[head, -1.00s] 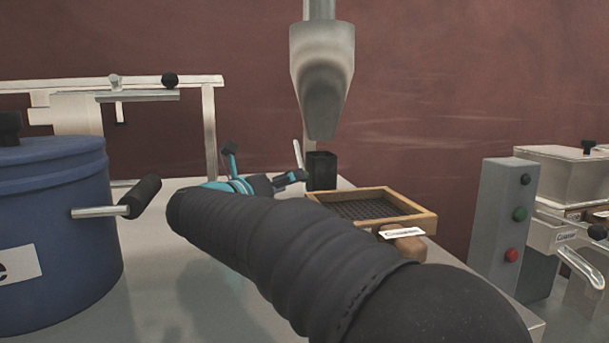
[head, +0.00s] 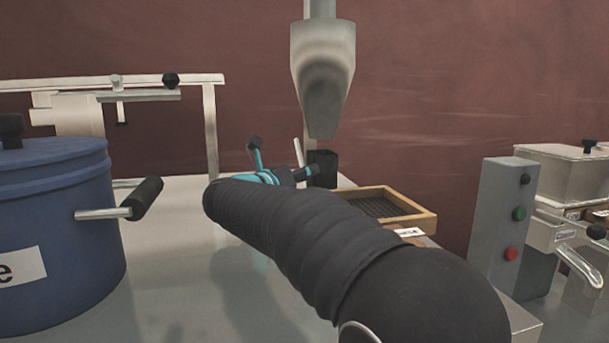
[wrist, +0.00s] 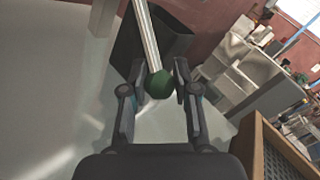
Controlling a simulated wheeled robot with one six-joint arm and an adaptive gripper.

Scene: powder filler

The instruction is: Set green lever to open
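The green lever shows in the wrist view as a silver rod with a green knob (wrist: 158,85) at its near end. The knob lies between the two fingers of my gripper (wrist: 159,75), which stand apart on either side of it. Small gaps seem to show beside the knob, and I cannot tell whether either finger touches it. In the head view the lever's pale rod (head: 298,152) stands beside a black box (head: 323,170). My gripper's teal and black parts (head: 285,175) are in front of it, partly hidden by my arm. The knob is not visible there.
A wooden-framed tray (head: 425,220) sits to the right. A metal spout (head: 322,75) hangs above the black box. A blue pot (head: 55,220) with a handle stands at left. A grey button box (head: 505,225) is at right. Bare table lies between pot and arm.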

